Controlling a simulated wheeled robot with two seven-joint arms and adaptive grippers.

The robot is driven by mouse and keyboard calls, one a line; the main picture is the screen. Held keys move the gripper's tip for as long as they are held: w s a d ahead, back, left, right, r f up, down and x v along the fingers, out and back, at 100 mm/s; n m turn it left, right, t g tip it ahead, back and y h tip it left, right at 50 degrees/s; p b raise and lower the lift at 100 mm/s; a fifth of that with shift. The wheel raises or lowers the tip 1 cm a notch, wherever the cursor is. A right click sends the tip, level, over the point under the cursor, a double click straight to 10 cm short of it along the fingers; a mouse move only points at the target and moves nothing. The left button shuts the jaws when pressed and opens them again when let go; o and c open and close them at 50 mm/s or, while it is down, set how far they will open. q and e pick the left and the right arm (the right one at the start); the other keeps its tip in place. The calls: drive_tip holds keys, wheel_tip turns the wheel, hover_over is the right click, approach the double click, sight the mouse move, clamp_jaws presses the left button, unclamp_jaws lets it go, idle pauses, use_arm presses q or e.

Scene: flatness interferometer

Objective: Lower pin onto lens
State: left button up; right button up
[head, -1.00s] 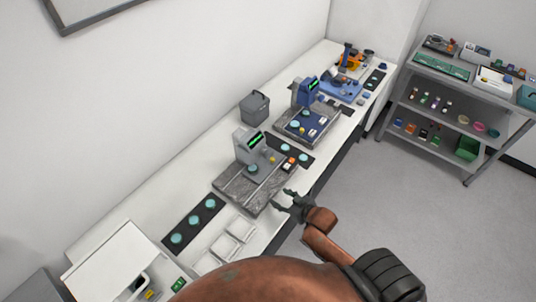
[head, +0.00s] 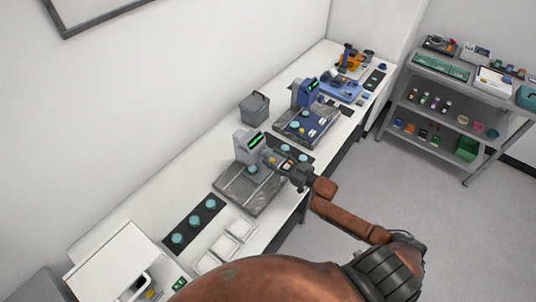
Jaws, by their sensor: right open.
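The grey flatness interferometer (head: 248,146) stands on a stone-like base plate (head: 243,196) on the bench, its small display lit green. A teal round lens (head: 252,169) lies under its head; the pin is too small to make out. My right gripper (head: 276,161) is open at the right side of the grey instrument, its fingers close to the instrument's front and partly covering the small controls there. I cannot tell if it touches anything. My left gripper is not in view.
A blue instrument (head: 304,93) on a similar plate stands farther back. A dark mat (head: 194,222) with several teal lenses and white trays (head: 230,240) lie nearer. A grey bin (head: 255,106) stands by the wall. A shelf rack (head: 470,95) stands right, across open floor.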

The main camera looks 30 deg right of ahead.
sight(263, 151)
drive_tip(key=shift+x, duration=1.45)
drive_tip(key=shift+c, duration=0.3)
drive_tip(key=c, duration=1.1)
